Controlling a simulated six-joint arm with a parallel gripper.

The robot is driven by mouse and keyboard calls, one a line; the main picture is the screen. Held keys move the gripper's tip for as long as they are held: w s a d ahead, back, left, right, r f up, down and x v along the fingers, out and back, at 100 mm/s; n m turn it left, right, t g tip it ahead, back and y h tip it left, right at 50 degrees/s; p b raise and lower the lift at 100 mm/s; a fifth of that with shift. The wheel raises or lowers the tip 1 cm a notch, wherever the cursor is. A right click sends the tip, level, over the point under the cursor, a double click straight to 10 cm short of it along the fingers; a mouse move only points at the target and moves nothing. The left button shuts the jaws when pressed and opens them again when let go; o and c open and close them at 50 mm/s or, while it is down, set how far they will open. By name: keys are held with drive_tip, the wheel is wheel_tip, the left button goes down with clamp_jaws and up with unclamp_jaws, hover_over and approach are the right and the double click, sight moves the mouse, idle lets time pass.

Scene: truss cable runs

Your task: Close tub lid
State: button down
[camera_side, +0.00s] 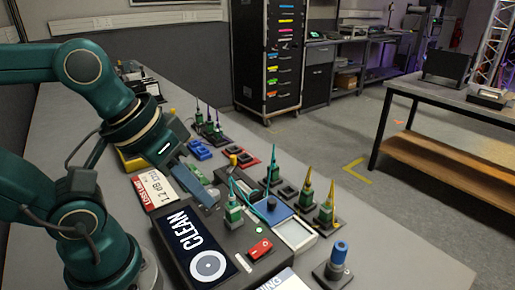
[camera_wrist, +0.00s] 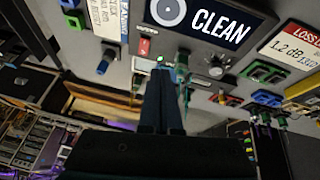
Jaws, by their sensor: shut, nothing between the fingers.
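The tub is a shallow white box (camera_side: 297,235) with an open top, right of the CLEAN unit in the side view. Its blue lid (camera_side: 268,211) stands tilted up at the tub's far-left side, with a dark knob on it. In the wrist view a strip of the tub (camera_wrist: 140,67) shows left of my fingers, and the lid is mostly hidden behind them. My gripper (camera_wrist: 162,75) is shut and empty, its dark fingers pointing toward the bench near the green light. In the side view its fingertips are hard to make out, and I cannot tell whether they touch the lid.
The CLEAN unit (camera_side: 207,255) has a red switch (camera_side: 259,250) beside the tub. A thin teal cable (camera_side: 247,205) runs close to the lid.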

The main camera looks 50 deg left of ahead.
drive_tip(key=w+a+n+g+h, duration=0.3)
drive_tip(key=w+a+n+h, duration=0.2)
drive_tip(key=w+n, duration=0.65)
drive_tip(key=s+a+f+n+t+h, duration=0.15)
drive_tip(key=a+f+n, duration=0.35)
drive_tip(key=a+n, duration=0.6)
approach(256, 204)
drive_tip(key=f, duration=0.1)
drive_tip(key=d+f, duration=0.1)
drive_tip(key=w+f+m+h, duration=0.1)
drive_tip(key=shift+d+f, duration=0.1)
drive_tip(key=shift+d, duration=0.25)
drive_tip(key=d, duration=0.1)
drive_tip(key=w+d, duration=0.1)
drive_tip(key=d, duration=0.1)
drive_tip(key=shift+w+f, duration=0.2)
drive_tip(key=shift+f, duration=0.1)
drive_tip(key=shift+w+d, duration=0.3)
drive_tip(key=shift+d, duration=0.15)
drive_tip(key=shift+d, duration=3.95)
